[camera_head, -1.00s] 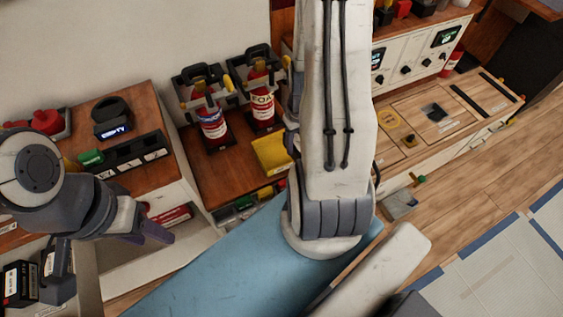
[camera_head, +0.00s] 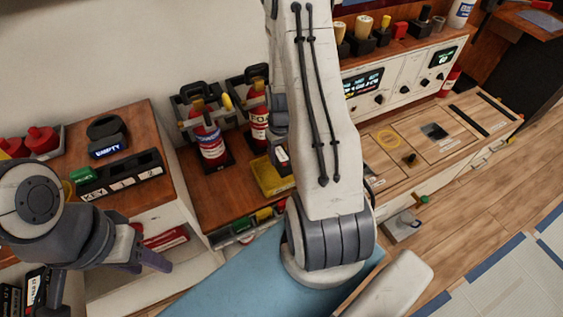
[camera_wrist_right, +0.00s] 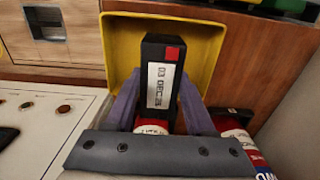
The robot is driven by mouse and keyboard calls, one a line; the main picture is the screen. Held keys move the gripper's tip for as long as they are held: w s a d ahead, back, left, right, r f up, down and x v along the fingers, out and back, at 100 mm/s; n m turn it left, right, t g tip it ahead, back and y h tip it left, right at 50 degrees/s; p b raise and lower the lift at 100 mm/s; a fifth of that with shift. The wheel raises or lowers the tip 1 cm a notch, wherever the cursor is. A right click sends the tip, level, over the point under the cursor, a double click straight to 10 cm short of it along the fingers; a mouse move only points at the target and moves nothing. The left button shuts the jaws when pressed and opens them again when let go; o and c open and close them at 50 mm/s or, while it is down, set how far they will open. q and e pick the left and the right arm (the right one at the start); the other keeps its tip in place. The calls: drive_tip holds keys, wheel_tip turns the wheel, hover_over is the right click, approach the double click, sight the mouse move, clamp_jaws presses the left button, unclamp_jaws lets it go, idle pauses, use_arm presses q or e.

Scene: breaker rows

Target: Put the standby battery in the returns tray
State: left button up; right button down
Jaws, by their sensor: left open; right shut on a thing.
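A black battery (camera_wrist_right: 163,75) with a white date label and a red square is held between the fingers of my right gripper (camera_wrist_right: 160,100), which is shut on it. In the right wrist view, the yellow tray (camera_wrist_right: 118,35) lies behind the battery. Whether they touch is unclear. In the head view, the yellow tray (camera_head: 266,179) stands on the wooden counter, and the battery (camera_head: 281,156) shows at its upper right edge, partly hidden by my right arm. My left gripper (camera_head: 100,277) is open and empty at the lower left.
Two red extinguishers (camera_head: 210,143) stand behind the yellow tray. A unit with an EMPTY display (camera_head: 107,150) and a black key rack (camera_head: 120,180) sit on the left counter. Black labelled boxes (camera_head: 36,288) are at the lower left. A control panel (camera_head: 402,75) is at right.

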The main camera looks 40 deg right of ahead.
sight(281, 155)
drive_tip(key=shift+f, duration=1.95)
drive_tip(key=shift+f, duration=0.1)
drive_tip(key=shift+c, duration=1.2)
unclamp_jaws()
drive_tip(key=shift+r, duration=0.25)
wheel_tip(281, 155, up, 12)
drive_tip(key=shift+f+p, duration=0.1)
drive_tip(key=shift+p, duration=0.25)
